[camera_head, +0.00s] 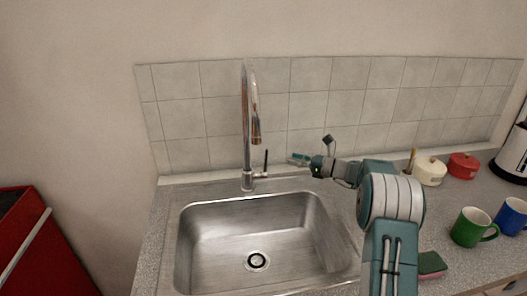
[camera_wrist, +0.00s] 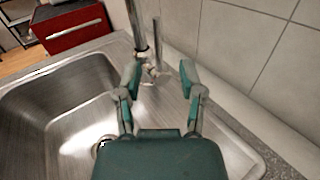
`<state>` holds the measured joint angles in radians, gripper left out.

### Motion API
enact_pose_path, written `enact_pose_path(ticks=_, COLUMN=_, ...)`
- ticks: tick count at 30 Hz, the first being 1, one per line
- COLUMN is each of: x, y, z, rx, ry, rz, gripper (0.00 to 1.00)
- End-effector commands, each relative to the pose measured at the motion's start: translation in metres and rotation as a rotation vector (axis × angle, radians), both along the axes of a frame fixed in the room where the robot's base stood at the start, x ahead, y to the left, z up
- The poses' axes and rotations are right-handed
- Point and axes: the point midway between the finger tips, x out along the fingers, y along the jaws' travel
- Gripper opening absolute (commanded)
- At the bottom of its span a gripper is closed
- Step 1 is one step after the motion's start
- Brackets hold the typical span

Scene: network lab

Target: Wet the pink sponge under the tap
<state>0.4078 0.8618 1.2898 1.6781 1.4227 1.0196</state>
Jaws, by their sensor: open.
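The tap (camera_head: 247,120) is a tall chrome spout behind the sink, with its head hanging over the basin. Its thin dark lever (camera_head: 265,163) stands up at the right of the base. My gripper (camera_head: 298,159) is open and empty, to the right of the lever and pointing at it. In the wrist view the lever (camera_wrist: 157,42) shows beyond the gap between my open fingers (camera_wrist: 162,76), apart from them. A sponge (camera_head: 432,263) with a green top and a pinkish lower edge lies on the counter right of my arm, partly hidden by it. No water stream shows.
The steel sink (camera_head: 205,262) is empty, with a drain in its floor. Green (camera_head: 468,229) and blue (camera_head: 510,216) mugs stand at the right. White (camera_head: 430,170) and red (camera_head: 463,165) pots stand behind them, near a toaster-like appliance (camera_head: 514,150). A tiled wall (camera_head: 320,95) closes the back.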

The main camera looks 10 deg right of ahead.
Motion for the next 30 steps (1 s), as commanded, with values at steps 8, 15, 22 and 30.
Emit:
enact_pose_path(ticks=8, x=0.028, y=0.051, z=-0.001, rx=-0.007, ry=0.001, rz=0.005, gripper=0.50)
enact_pose_path(ticks=15, x=0.048, y=0.079, z=-0.001, rx=-0.007, ry=0.001, rz=0.004, gripper=0.50)
enact_pose_path(ticks=22, x=0.054, y=0.085, z=-0.001, rx=-0.006, ry=0.002, rz=0.001, gripper=0.50)
enact_pose_path(ticks=30, x=0.054, y=0.087, z=0.000, rx=-0.007, ry=0.001, rz=0.002, gripper=0.10)
